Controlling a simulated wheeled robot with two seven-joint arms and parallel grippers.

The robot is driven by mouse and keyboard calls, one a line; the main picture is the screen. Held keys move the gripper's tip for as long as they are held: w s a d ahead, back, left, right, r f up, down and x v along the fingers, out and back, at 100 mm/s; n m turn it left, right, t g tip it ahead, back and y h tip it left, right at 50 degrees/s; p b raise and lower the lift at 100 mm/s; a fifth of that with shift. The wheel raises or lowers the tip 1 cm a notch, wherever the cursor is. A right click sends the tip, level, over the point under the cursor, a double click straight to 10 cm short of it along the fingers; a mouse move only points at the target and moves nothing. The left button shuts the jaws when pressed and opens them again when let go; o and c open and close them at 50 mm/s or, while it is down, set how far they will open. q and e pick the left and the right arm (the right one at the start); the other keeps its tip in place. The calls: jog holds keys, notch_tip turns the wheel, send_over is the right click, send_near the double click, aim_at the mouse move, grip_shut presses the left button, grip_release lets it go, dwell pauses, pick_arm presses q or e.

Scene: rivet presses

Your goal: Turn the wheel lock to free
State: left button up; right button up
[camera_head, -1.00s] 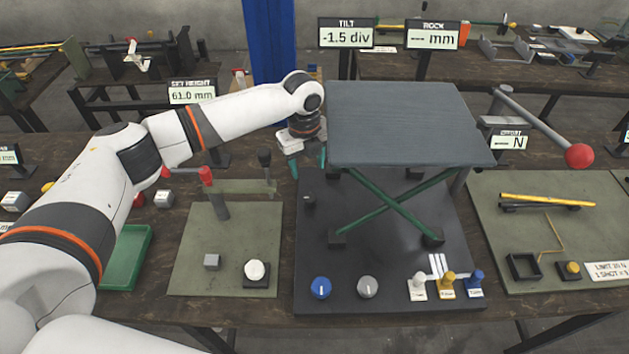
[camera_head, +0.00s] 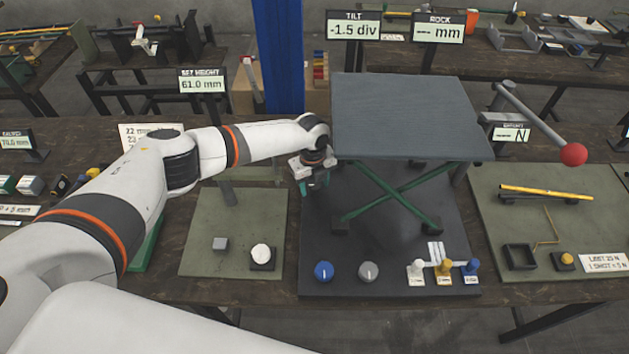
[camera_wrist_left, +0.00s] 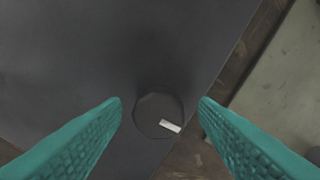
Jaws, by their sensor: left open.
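A dark round knob (camera_wrist_left: 158,112) with a short white mark shows in the left wrist view, near the edge of a black base plate (camera_wrist_left: 60,60). It looks like the wheel lock, but I see no label on it. My left gripper (camera_wrist_left: 160,101) is open, with its teal fingers on either side of the knob in that view. I cannot tell how far above it they are. In the head view, my left gripper (camera_head: 315,186) is at the left rear of the black base plate (camera_head: 315,250), beside the lift table (camera_head: 410,115), and hides the knob.
A blue knob (camera_head: 323,271), a grey knob (camera_head: 368,271) and white, yellow and blue levers (camera_head: 443,269) stand along the plate's front. The lift's raised grey top is close right of my gripper. A green-grey mat (camera_head: 215,255) lies left, and a red-balled handle (camera_head: 573,154) sticks out right.

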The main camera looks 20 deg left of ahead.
pick_arm(q)
jog(key=shift+c, duration=0.3)
jog(key=c, duration=0.9)
jog(key=shift+n, duration=0.3)
jog(key=n, duration=0.3)
jog(key=shift+d, duration=0.1)
jog(key=n+p, duration=0.1)
jog(key=n, duration=0.4)
jog(key=shift+r, duration=0.1)
jog(key=n+p, duration=0.1)
jog(key=n, duration=0.3)
jog(key=shift+n+p, duration=0.3)
jog(key=shift+p, duration=0.1)
jog(key=shift+w+n+p, duration=0.15)
jog(key=shift+n+p, duration=0.5)
jog(key=shift+n, duration=1.65)
